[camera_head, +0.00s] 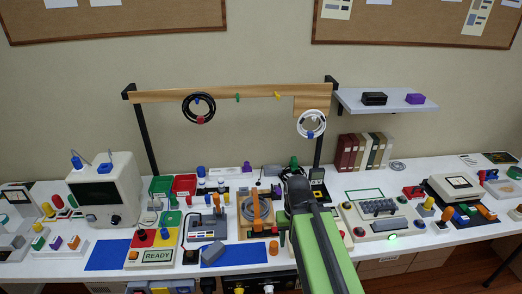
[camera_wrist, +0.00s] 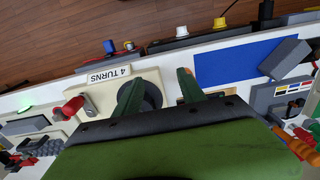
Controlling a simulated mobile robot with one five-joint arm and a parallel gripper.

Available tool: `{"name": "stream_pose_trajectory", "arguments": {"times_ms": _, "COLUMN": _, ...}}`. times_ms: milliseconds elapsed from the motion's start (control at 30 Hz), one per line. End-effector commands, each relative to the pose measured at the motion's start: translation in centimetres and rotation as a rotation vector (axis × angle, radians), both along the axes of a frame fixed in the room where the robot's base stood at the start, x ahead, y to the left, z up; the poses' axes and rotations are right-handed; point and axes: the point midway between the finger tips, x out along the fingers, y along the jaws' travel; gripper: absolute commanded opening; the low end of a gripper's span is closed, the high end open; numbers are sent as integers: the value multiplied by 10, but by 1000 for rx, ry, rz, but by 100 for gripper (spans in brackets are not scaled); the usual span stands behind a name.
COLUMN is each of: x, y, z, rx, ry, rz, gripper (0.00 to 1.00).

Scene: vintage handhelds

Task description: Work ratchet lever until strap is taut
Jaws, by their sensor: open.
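An orange strap-like band (camera_head: 257,206) lies across a grey coil on a wooden base, left of my arm in the head view. I cannot tell whether it is taut, and I cannot make out a ratchet lever for certain. My gripper (camera_wrist: 160,88) is open and empty, its two green fingers apart. A red handle (camera_wrist: 73,107) stands at that unit's left side. Contact is unclear.
A white monitor (camera_head: 104,190) stands at left and a typewriter-like device (camera_head: 378,212) at right. A wooden rail (camera_head: 220,93) spans the back. The table is crowded.

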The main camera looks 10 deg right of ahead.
Motion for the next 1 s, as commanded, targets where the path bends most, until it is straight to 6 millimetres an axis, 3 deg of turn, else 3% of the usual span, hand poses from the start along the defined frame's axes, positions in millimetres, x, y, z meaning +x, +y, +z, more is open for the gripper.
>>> {"name": "stream_pose_trajectory", "arguments": {"times_ms": 800, "x": 1, "y": 0, "z": 0, "rx": 0, "ry": -2, "rz": 0, "gripper": 47}}
{"name": "stream_pose_trajectory", "arguments": {"times_ms": 867, "x": 1, "y": 0, "z": 0, "rx": 0, "ry": -3, "rz": 0, "gripper": 42}}
{"name": "stream_pose_trajectory", "arguments": {"times_ms": 1000, "x": 14, "y": 0, "z": 0, "rx": 0, "ry": -51, "rz": 0, "gripper": 42}}
